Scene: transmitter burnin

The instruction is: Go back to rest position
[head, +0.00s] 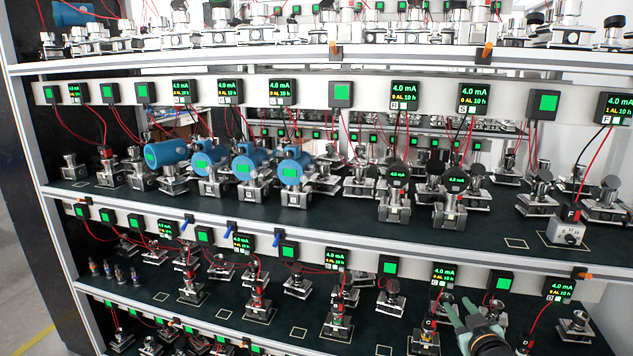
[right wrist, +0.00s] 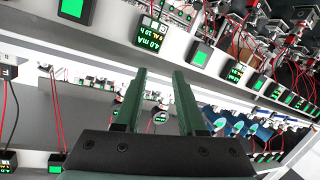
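My right gripper (head: 462,318) shows at the bottom right of the head view, in front of the lower shelf. Its two green fingers stand apart. In the right wrist view the same gripper (right wrist: 160,95) is open, with nothing between its fingers. Behind the fingers the rack's shelves and displays appear tilted. My left gripper is not in the head view.
A rack with several shelves fills the head view. Blue transmitters (head: 248,166) and black-headed transmitters (head: 397,178) stand on the middle shelf (head: 350,225). A grey box with a dial (head: 567,233) stands at its right. Small displays (head: 404,95) line the rails. Floor (head: 25,270) shows at left.

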